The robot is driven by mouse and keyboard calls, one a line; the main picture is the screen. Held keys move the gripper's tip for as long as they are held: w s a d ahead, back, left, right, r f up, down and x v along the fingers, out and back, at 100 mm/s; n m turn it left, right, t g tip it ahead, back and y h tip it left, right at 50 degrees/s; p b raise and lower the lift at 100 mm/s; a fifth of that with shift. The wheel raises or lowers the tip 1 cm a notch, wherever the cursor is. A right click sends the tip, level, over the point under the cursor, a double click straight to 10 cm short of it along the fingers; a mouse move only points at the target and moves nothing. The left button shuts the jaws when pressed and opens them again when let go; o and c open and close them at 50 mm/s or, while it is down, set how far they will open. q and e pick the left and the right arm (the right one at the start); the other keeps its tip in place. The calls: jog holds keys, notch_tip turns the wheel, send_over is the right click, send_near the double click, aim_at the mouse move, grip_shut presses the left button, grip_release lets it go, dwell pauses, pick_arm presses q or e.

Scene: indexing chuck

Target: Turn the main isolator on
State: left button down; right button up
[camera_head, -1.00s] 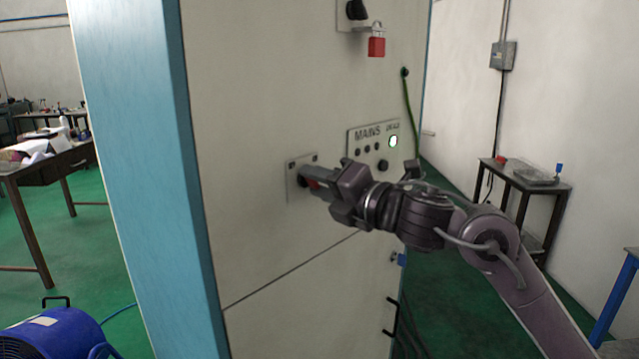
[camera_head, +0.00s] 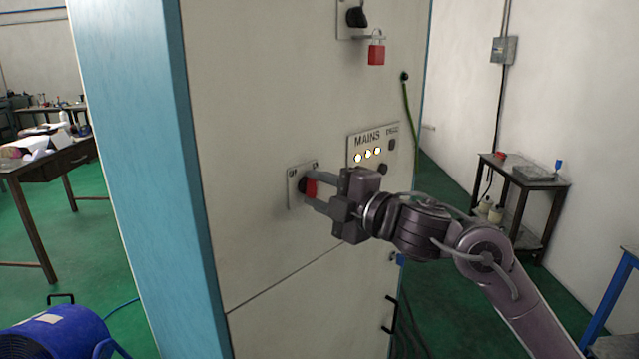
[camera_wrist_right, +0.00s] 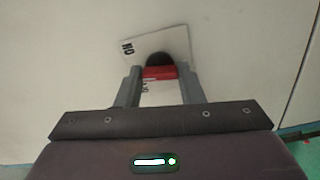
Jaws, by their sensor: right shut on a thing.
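The main isolator is a dark rotary switch with a red handle (camera_head: 310,188) on a pale plate (camera_head: 293,197) on the cabinet front. My right gripper (camera_head: 316,190) is shut on the red handle, one finger above it and one below in the head view. In the right wrist view the handle (camera_wrist_right: 158,72) sits between the two fingers, and the plate (camera_wrist_right: 140,46) shows an "ON" mark at its left. The MAINS panel (camera_head: 372,146) has three lit amber lamps, and its lamp at the right is dark. My left gripper is not in view.
Above is another black switch (camera_head: 357,16) with a red padlock (camera_head: 376,54) hanging below it. A green cable (camera_head: 407,105) runs down the cabinet's right side. A blue fan (camera_head: 55,335) and a bench (camera_head: 60,160) stand left; a small table (camera_head: 525,182) stands right.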

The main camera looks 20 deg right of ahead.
jog(key=shift+m+p, duration=1)
jog(key=shift+m, duration=1)
jog(key=o, duration=1)
jog(key=shift+b+v, duration=1.45)
jog(key=shift+v, duration=2.45)
